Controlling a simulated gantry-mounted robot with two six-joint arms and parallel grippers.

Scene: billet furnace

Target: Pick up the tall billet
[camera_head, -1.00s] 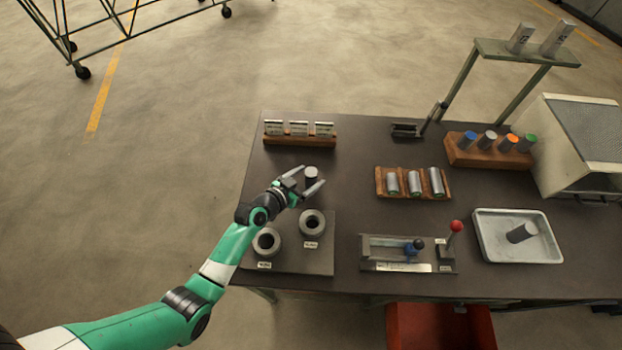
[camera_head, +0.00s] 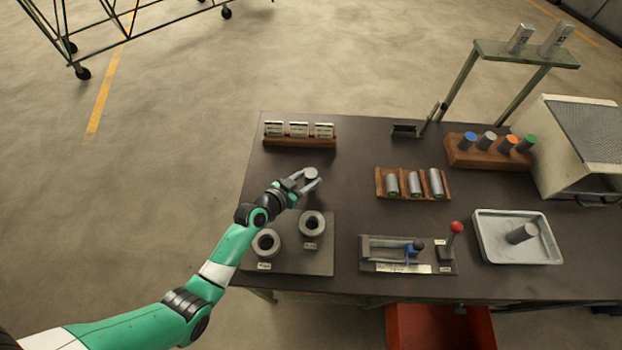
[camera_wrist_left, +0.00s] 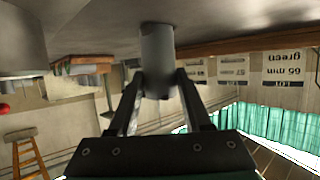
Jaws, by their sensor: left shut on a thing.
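A plain grey cylindrical billet (camera_head: 311,173) stands upright near the left part of the dark table, behind the block with two ring-shaped holders. My left gripper (camera_head: 308,181) is shut on this billet, one finger on each side. In the left wrist view, the billet (camera_wrist_left: 157,48) is between the fingertips (camera_wrist_left: 158,84), and its far end seems to meet the table surface. Whether it is clear of the table I cannot tell. My right gripper is out of view.
Two ring holders (camera_head: 312,223) sit close in front. A wooden card stand (camera_head: 300,141) is behind. A wooden rack (camera_head: 413,196) with three lying billets is to the right. A metal tray (camera_head: 483,252) holds another grey billet. Table between the gripper and rack is clear.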

